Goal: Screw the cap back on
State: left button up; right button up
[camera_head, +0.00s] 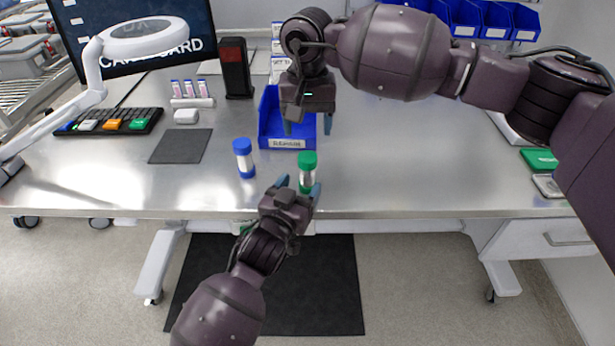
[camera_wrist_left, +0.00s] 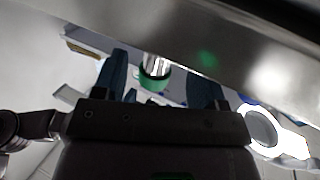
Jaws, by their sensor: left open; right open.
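A small bottle with a green cap (camera_head: 308,158) stands near the table's front edge in the head view. The cap sits on top; I cannot tell how tightly it is screwed. My left gripper (camera_head: 299,186) is open, low at the front edge, with its fingertips on either side of the bottle's body. In the left wrist view, the green-ended bottle (camera_wrist_left: 155,78) shows between the two spread fingers, with gaps to both. My right gripper (camera_head: 307,128) is open and empty, pointing down above and behind the green cap.
A bottle with a blue cap (camera_head: 243,147) stands to the left. A labelled blue bin (camera_head: 284,143) is just behind, partly hidden by my right gripper. A dark mat (camera_head: 181,146), a keyboard (camera_head: 108,121) and a vial rack (camera_head: 192,102) lie farther left.

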aim_at(305, 179)
pick_arm(q)
jog(key=shift+x, duration=2.25)
grip_shut()
pick_arm(e)
jog(key=shift+s+a+f, duration=0.1)
jog(key=shift+f, duration=0.15)
jog(key=m, duration=0.4)
jog(key=shift+r+m, duration=0.15)
jog(key=shift+m, duration=0.15)
jog(key=m, duration=0.4)
jog(key=shift+r, duration=0.1)
jog(key=shift+f, duration=4.05)
